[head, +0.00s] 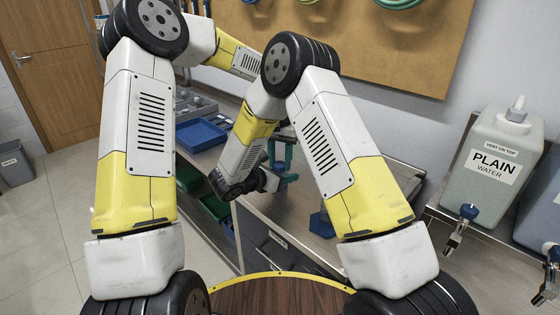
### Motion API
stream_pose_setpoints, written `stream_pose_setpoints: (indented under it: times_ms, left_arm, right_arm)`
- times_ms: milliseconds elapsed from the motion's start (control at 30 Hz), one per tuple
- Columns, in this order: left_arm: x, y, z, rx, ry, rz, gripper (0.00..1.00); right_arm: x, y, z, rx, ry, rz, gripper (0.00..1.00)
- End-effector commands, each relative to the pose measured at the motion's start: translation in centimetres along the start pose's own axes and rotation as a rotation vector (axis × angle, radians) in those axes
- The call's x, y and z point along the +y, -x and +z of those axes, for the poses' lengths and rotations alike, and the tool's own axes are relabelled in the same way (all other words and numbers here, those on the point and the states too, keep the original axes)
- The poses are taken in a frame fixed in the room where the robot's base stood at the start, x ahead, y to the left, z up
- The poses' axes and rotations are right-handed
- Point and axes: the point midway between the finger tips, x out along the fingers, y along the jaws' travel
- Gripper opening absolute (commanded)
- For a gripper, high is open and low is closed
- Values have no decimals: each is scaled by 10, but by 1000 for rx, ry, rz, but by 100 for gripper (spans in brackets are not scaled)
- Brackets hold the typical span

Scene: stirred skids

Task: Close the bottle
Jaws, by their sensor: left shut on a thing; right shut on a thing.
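My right forearm bends down from its elbow to a wrist low in the middle of the head view. My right gripper (280,178) is there, small and partly covered, over the grey bench. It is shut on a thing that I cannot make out. Teal-green upright parts (289,156) show right at it; I cannot tell whether they are fingers or a held object. My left forearm passes behind my right elbow, and I cannot pick out the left gripper. No bottle or cap can be clearly made out.
A blue block-like object (322,223) stands on the bench to the right of the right gripper. A blue tray (201,135) lies at the bench's left part, with green bins (213,207) below. A plain water container (492,160) with a tap stands at the right.

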Motion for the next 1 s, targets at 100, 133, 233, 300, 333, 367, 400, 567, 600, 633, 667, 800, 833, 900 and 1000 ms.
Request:
stream_pose_setpoints:
  times_ms: [100,133,233,300,333,367,400,567,600,633,667,800,833,900,1000]
  left_arm:
    - [0,0,0,0,0,0,48]
    - [0,0,0,0,0,0,54]
    - [0,0,0,0,0,0,61]
    - [0,0,0,0,0,0,61]
    - [0,0,0,0,0,0,61]
    - [0,0,0,0,0,0,61]
    - [0,0,0,0,0,0,61]
    - [0,6,-1,2,0,-1,61]
    - [0,10,-1,3,1,-2,61]
    - [0,14,-1,3,1,-2,61]
    - [0,18,-1,3,1,-2,61]
    - [0,48,-1,5,2,-1,61]
    - [0,55,-1,5,1,-2,61]
    - [0,70,-1,5,1,-1,61]
    - [0,89,-1,5,0,0,61]
  right_arm:
    - [0,0,0,1,0,1,0]
    - [0,0,0,1,0,1,0]
    - [0,0,0,1,0,1,0]
    - [0,0,0,1,0,1,0]
    - [0,0,0,1,0,1,0]
    - [0,0,0,1,0,1,0]
    - [0,0,0,1,0,1,0]
    - [0,0,0,1,0,1,0]
    - [0,0,0,1,0,1,0]
    - [0,0,0,1,0,1,0]
    - [0,0,0,1,0,1,0]
    - [0,0,0,1,0,1,0]
    - [0,0,0,1,0,1,0]
    - [0,0,0,1,0,1,0]
    - [0,0,0,1,0,1,0]
